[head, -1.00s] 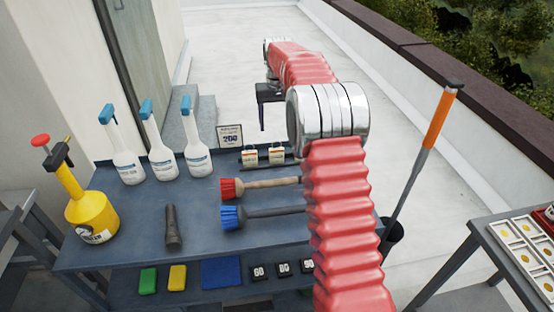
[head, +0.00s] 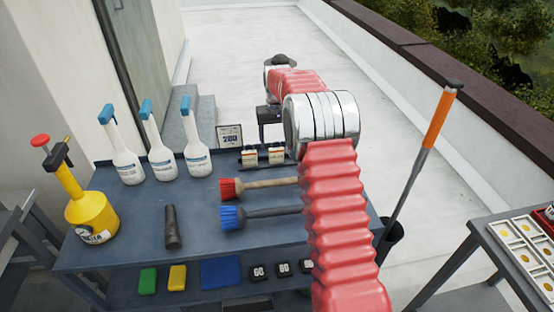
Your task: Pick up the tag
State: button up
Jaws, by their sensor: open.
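Two small cream tags, the left one (head: 249,157) and the right one (head: 276,154), stand upright side by side in a dark holder (head: 264,167) at the back right of the grey table. Their print is too small to read. My gripper (head: 268,121) is small and dark at the far end of my red arm, beyond the table's back edge and above the tags in the picture. It is open and apart from the tags. Its fingertips are hard to make out.
A framed sign (head: 229,136) stands left of the tags. White spray bottles (head: 160,160), a red brush (head: 265,185), a blue brush (head: 260,214), a black flashlight (head: 172,226) and a yellow sprayer (head: 92,215) share the table (head: 120,245). Numbered blocks (head: 283,270) lie below.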

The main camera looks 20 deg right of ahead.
aim_at(276, 148)
jog(key=shift+f, duration=0.1)
jog(key=shift+w+d+f, duration=0.1)
jog(key=shift+f, duration=1.15)
jog(key=shift+w+d+f, duration=0.1)
jog(key=shift+f, duration=1.1)
jog(key=shift+c, duration=0.5)
jog(key=c, duration=1)
jog(key=shift+c, duration=0.2)
notch_tip(276, 148, up, 10)
